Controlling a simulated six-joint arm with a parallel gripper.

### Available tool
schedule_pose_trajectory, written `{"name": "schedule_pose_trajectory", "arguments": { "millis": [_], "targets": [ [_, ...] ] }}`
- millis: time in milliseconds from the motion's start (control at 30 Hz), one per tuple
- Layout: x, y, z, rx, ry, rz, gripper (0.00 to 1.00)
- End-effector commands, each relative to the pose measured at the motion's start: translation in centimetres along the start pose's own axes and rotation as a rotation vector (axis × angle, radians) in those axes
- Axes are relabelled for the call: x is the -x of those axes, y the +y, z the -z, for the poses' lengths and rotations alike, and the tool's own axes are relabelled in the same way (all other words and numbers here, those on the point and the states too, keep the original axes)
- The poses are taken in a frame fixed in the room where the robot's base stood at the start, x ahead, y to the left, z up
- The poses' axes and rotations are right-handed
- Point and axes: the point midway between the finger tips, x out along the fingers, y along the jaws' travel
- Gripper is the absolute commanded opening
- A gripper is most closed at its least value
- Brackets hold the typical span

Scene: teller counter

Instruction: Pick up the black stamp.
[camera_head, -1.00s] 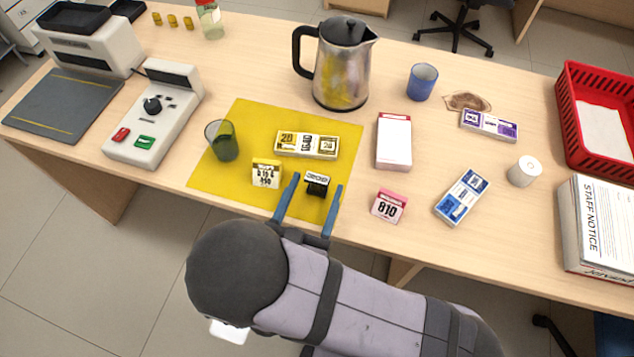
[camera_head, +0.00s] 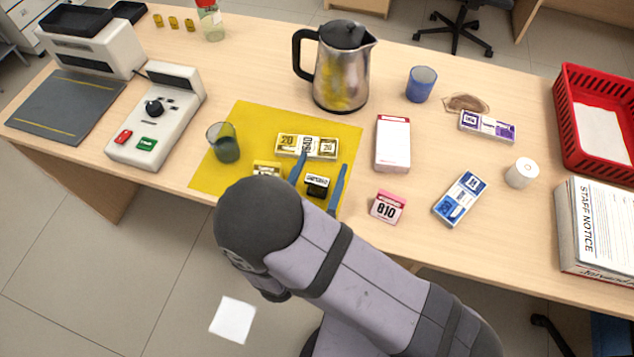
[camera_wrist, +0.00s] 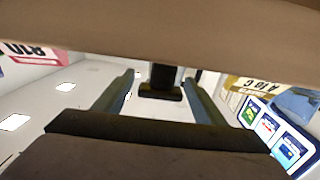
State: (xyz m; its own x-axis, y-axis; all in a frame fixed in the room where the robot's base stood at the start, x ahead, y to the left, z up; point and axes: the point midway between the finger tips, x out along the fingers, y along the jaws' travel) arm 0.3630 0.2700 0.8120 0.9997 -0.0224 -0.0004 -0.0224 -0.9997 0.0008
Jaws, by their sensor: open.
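The black stamp (camera_head: 316,187) stands on the yellow mat (camera_head: 235,125) near its front right part, with a pale label on its top. My gripper (camera_head: 323,161) is open, with one blue finger on each side of the stamp. The fingertips reach past the stamp in the head view. In the wrist view a dark shape that looks like the stamp (camera_wrist: 161,88) shows between the fingers of my gripper (camera_wrist: 159,76). I cannot tell whether either finger touches it.
A yellow number block (camera_head: 266,168) is close left, partly hidden by my arm. A yellow-white box (camera_head: 307,146) lies just behind the stamp.

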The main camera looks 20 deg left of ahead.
Motion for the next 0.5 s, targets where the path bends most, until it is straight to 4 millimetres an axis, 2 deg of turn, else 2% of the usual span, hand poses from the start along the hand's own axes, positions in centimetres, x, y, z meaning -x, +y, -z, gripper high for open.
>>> {"name": "schedule_pose_trajectory", "arguments": {
  "millis": [133,433,467,500],
  "targets": [
    [-1.3,0.1,0.1,-0.001,0.000,-0.003,0.64],
    [-1.6,0.0,0.0,-0.001,0.000,0.001,0.64],
    [-1.6,0.0,0.0,-0.001,0.000,0.001,0.59],
    [-1.6,0.0,0.0,-0.001,0.000,0.001,0.50]
  ]
}}
